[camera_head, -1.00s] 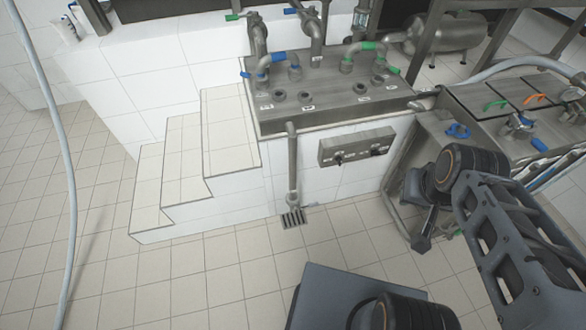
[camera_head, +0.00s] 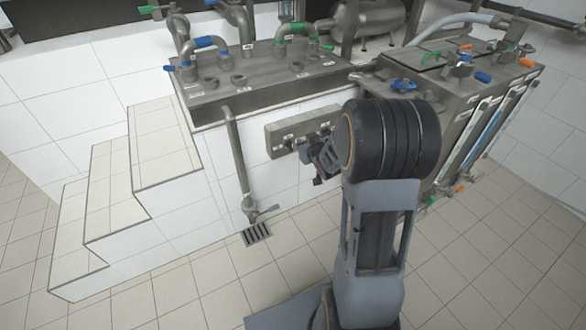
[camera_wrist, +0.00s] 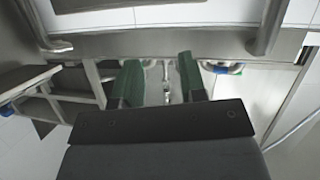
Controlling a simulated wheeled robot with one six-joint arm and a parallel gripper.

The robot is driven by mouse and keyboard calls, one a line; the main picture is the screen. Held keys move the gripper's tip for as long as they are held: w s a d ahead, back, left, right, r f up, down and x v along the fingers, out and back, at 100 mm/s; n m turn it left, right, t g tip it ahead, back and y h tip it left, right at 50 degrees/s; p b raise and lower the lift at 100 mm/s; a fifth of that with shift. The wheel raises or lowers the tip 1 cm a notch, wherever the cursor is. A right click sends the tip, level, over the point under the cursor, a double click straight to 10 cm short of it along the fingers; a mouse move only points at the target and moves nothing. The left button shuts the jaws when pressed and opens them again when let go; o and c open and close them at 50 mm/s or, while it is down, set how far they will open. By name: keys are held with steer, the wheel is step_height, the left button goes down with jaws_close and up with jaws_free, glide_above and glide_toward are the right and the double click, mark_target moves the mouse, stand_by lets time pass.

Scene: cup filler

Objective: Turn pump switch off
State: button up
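The grey switch box (camera_head: 281,136) is mounted on the white tiled wall below the metal counter in the head view. My arm and gripper hide its right part, and I cannot make out the pump switch or its position. My gripper (camera_head: 318,158) is in front of the right end of the box, close to it; contact cannot be told. In the wrist view my gripper (camera_wrist: 160,78) shows two green fingers spread apart. A small metallic part shows in the gap between them, but I cannot tell what it is.
A metal counter (camera_head: 262,103) with valves and pipes is above the box. A drain pipe (camera_head: 237,165) runs down to its left, over a floor grate (camera_head: 256,233). Tiled steps (camera_head: 160,145) stand at left. A metal unit (camera_head: 500,85) with coloured handles is at right.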

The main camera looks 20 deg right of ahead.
mark_target(292, 147)
step_height(292, 147, down, 15)
steer(key=w+d+t+y+b, duration=0.1)
steer(key=d+t+y+b, duration=0.25)
steer(key=b, duration=0.35)
steer(key=shift+n+t, duration=0.25)
steer(key=shift+n, duration=0.15)
steer(key=w+b, duration=0.1)
steer(key=w, duration=0.3)
steer(key=w+a+b, duration=0.1)
steer(key=w, duration=0.4)
steer(key=w+a+b, duration=0.1)
steer(key=w, duration=0.3)
steer(key=shift+w+a+r+b, duration=0.25)
steer(key=shift+w+b, duration=0.05)
steer(key=shift+w, duration=0.05)
steer(key=shift+c, duration=0.2)
jaws_close()
